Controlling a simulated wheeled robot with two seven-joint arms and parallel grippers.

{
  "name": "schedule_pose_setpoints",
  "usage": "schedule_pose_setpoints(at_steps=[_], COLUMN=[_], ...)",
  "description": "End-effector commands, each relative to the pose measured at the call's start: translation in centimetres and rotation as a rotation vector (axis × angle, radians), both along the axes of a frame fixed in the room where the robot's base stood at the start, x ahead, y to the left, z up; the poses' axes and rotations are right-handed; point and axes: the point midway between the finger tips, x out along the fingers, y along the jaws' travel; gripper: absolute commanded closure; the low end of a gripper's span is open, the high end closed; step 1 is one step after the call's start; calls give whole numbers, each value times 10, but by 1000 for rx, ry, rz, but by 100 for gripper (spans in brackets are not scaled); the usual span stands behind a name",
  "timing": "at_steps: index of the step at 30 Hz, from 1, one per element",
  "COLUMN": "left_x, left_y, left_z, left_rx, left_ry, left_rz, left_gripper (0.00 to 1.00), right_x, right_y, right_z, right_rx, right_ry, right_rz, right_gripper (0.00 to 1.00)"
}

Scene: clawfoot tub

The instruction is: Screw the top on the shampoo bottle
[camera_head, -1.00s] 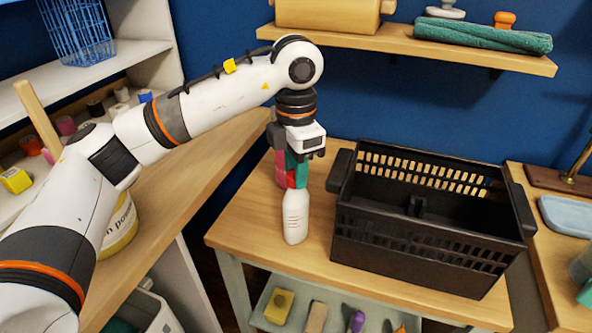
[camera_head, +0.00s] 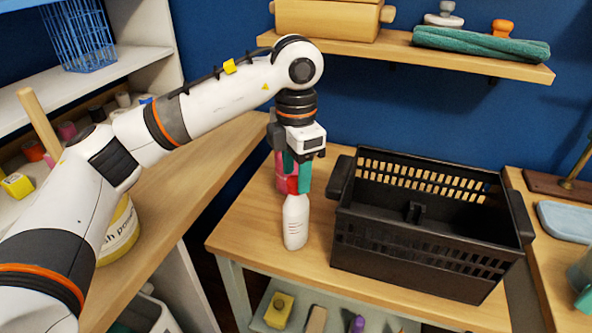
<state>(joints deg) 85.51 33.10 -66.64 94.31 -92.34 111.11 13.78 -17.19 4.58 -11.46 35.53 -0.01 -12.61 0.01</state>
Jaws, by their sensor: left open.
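The white shampoo bottle (camera_head: 295,224) stands upright on the wooden table, left of the black basket. A small red piece (camera_head: 292,186), which looks like the top, shows at the bottle's neck. I cannot tell whether it is seated on the neck. My left gripper (camera_head: 298,176) points down over the bottle from above. It is open, with teal parts that look like its fingers around the red piece. Whether they touch it is unclear. My right gripper is not in view.
The black basket (camera_head: 420,252) fills the table's right side. A wall shelf (camera_head: 480,60) hangs above. Bare tabletop (camera_head: 250,225) lies left of the bottle.

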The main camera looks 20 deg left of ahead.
Motion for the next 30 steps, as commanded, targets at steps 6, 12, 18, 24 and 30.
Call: schedule_pose_setpoints(at_steps=[6, 12, 18, 24, 30], left_x=[0, 0, 0, 0, 0], left_y=[0, 0, 0, 0, 0], left_z=[16, 28, 40, 47, 47], left_rx=[-1, 1, 1, 1, 0], left_ry=[-1, -1, -1, 1, 0], left_rz=[0, 0, 0, 0, 0], left_gripper=[51, 51, 51, 51, 51], right_x=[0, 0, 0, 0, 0], right_y=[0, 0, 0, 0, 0], right_z=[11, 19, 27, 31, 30], right_rx=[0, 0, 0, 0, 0], right_ry=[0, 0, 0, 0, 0], right_rz=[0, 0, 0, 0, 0], right_gripper=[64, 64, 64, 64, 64])
